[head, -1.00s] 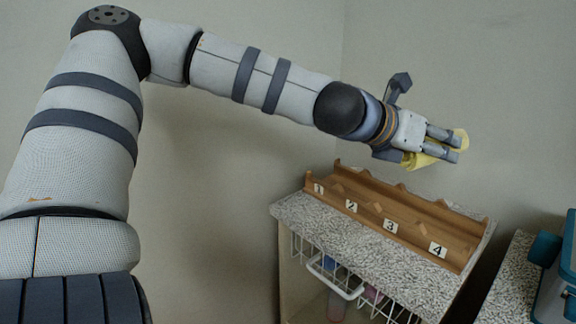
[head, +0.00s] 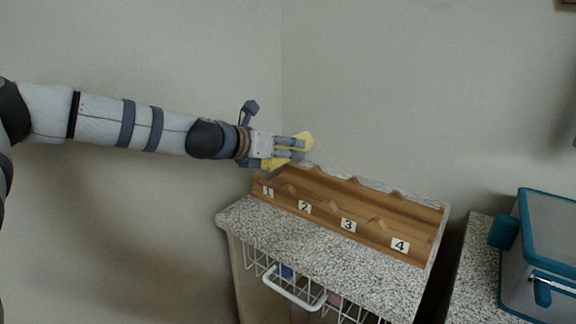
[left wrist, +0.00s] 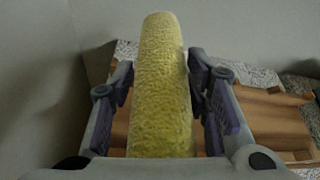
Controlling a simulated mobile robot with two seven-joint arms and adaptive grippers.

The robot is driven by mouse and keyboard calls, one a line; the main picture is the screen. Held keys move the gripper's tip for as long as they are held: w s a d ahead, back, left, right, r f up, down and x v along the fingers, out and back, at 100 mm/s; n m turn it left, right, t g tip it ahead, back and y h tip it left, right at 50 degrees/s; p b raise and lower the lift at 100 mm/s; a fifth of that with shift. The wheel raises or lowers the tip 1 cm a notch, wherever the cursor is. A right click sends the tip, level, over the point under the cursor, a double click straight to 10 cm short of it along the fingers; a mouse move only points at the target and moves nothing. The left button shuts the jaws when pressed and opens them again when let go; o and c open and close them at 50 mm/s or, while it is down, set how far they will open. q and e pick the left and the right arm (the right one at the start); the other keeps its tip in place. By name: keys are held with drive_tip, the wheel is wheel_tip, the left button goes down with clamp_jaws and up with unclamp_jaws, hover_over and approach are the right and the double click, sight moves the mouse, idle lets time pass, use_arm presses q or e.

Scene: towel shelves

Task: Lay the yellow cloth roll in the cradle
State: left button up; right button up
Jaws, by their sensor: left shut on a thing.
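The yellow cloth roll (head: 304,140) is held in my left gripper (head: 292,149), above the far left end of the cradle. In the left wrist view the roll (left wrist: 160,85) runs lengthwise between the two fingers of the gripper (left wrist: 160,100), which are shut on it. The wooden cradle (head: 330,212) is a long trough with bumps along its edges and labels 1 to 4 from left to right. It lies on a speckled counter. In the left wrist view part of the cradle (left wrist: 268,118) shows below and behind the fingers. My right gripper is not in view.
The speckled counter top (head: 300,255) has a bare strip in front of the cradle. Below it is a white wire basket (head: 290,290) with a handle. A teal and grey box (head: 545,255) stands on another speckled surface at the right. Plain walls stand behind.

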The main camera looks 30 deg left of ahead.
use_arm(q)
drive_tip(key=f, duration=0.1)
drive_tip(key=f+b, duration=0.1)
drive_tip(key=f, duration=0.2)
drive_tip(key=shift+w+a+f, duration=0.1)
drive_tip(key=shift+w+a, duration=0.3)
drive_tip(key=shift+r, duration=0.25)
drive_tip(key=shift+f+b, duration=0.4)
drive_tip(key=shift+f, duration=0.15)
drive_tip(key=o, duration=1.2)
drive_tip(key=shift+c, duration=0.2)
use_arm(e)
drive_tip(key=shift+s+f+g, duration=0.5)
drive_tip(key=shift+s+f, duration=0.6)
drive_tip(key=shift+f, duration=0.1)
use_arm(q)
drive_tip(key=shift+r, duration=0.1)
